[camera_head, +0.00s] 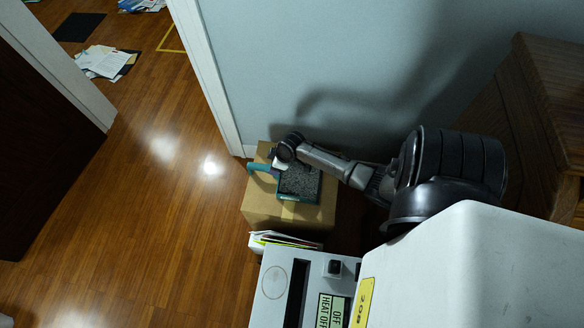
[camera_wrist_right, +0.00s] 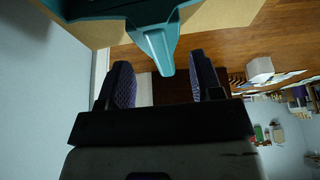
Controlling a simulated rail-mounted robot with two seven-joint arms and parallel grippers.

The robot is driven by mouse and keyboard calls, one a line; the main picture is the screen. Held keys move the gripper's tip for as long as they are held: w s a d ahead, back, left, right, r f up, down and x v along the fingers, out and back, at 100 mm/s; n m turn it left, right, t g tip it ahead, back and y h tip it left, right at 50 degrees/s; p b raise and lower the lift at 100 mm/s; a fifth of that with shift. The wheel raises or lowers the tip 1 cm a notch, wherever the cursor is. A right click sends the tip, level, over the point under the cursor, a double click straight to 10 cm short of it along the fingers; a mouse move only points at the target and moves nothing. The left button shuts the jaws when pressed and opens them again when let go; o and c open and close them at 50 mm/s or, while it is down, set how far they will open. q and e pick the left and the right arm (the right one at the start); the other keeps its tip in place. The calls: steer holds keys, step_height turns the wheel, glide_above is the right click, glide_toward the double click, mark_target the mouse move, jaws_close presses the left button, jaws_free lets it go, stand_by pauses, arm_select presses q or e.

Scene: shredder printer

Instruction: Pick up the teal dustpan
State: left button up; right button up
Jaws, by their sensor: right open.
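The teal dustpan (camera_head: 284,199) lies on top of a cardboard box (camera_head: 262,212) against the wall. Its pan holds a grey speckled mass, and its handle (camera_head: 258,167) points left. My right arm reaches in from the right over the dustpan, and my right gripper (camera_head: 278,164) is by the handle end, small and partly hidden by the wrist. In the right wrist view, my right gripper (camera_wrist_right: 160,62) is open, with the teal handle (camera_wrist_right: 154,42) reaching into the gap between its two dark fingers. Neither finger visibly closes on it. My left gripper is not in view.
A white shredder or printer machine (camera_head: 275,291) stands in the foreground, with papers (camera_head: 284,239) between it and the box. A wooden cabinet (camera_head: 548,100) is at the right. The wooden floor (camera_head: 160,200) left of the box is clear. Papers (camera_head: 103,62) lie further off.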

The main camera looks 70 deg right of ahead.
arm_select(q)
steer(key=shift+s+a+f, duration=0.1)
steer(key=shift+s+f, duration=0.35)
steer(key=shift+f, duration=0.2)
arm_select(e)
step_height(320, 180, down, 2)
steer(key=shift+w, duration=0.15)
arm_select(q)
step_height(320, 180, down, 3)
steer(key=b, duration=0.3)
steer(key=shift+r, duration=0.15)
arm_select(e)
steer(key=x, duration=0.3)
steer(key=shift+w+f, duration=0.2)
steer(key=shift+f, duration=0.05)
arm_select(q)
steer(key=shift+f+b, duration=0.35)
steer(key=shift+b, duration=0.15)
arm_select(e)
steer(key=shift+x, duration=0.8)
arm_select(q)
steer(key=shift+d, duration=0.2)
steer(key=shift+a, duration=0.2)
arm_select(e)
jaws_close()
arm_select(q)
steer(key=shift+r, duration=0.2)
arm_select(e)
steer(key=shift+r, duration=0.2)
